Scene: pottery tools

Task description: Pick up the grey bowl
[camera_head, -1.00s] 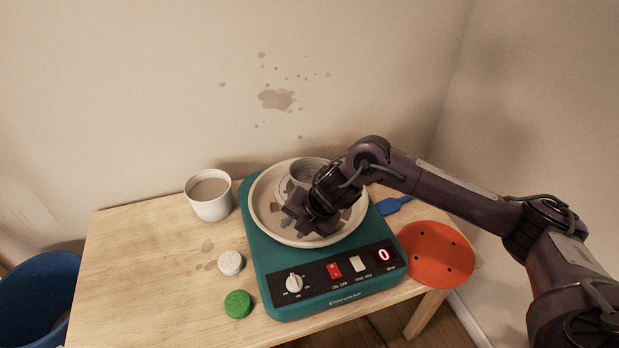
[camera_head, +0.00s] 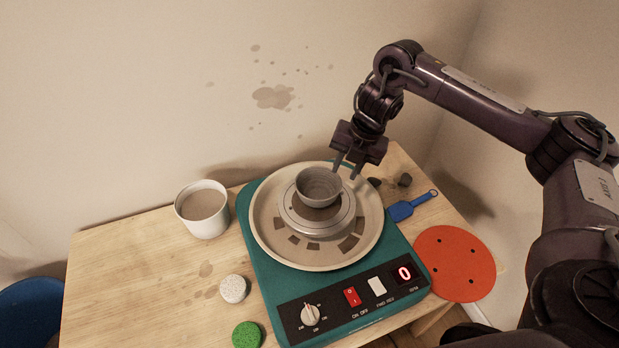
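The grey bowl (camera_head: 319,186) sits upright on the round wheel head (camera_head: 300,222), inside the cream splash pan (camera_head: 268,245) of the teal pottery wheel (camera_head: 262,282). My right gripper (camera_head: 345,173) is just above and behind the bowl's right rim, pointing down. Its two fingers are spread apart, with nothing seen between them. The left finger's tip is close to the bowl's rim; I cannot tell whether it touches. My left gripper is not in view.
A white cup (camera_head: 203,221) of brownish liquid stands left of the wheel. A white sponge (camera_head: 233,289) and a green sponge (camera_head: 247,335) lie in front of it. The table's left part (camera_head: 120,270) is clear.

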